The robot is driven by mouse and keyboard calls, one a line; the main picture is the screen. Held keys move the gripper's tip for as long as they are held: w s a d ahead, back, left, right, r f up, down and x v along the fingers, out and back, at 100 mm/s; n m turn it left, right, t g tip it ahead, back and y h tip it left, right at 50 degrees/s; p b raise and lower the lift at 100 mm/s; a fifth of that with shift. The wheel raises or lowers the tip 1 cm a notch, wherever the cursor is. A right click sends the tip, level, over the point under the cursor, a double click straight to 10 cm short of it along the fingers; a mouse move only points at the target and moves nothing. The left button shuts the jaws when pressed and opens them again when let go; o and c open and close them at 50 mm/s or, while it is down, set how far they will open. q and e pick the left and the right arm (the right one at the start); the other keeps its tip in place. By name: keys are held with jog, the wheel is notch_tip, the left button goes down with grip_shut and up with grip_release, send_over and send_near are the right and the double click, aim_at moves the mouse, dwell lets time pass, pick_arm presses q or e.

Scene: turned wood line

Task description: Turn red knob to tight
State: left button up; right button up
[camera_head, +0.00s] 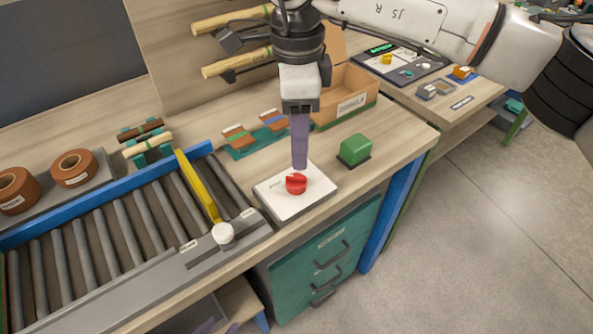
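The red knob (296,184) sits on a white panel plate (306,208) on the bench. A gripper on the arm that comes in from the right, my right gripper (300,166), points straight down with its fingertip end just above and behind the knob. It is seen edge-on, so one purple finger shows and its opening is hidden; I cannot tell whether it touches the knob. Small marks on the plate are too small to read.
A green block (354,150) stands right of the plate. A roller conveyor (125,232) with a yellow bar (198,186) and white knob (223,235) lies left. An open cardboard box (347,96) stands behind. Teal drawers (325,262) are below the bench.

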aim_at(296, 176)
notch_tip(296, 176, down, 9)
jog(key=shift+s+f+p, duration=0.1)
jog(key=shift+p, duration=0.55)
jog(key=shift+a, duration=0.1)
jog(key=c, duration=1.1)
jog(key=shift+o, duration=0.3)
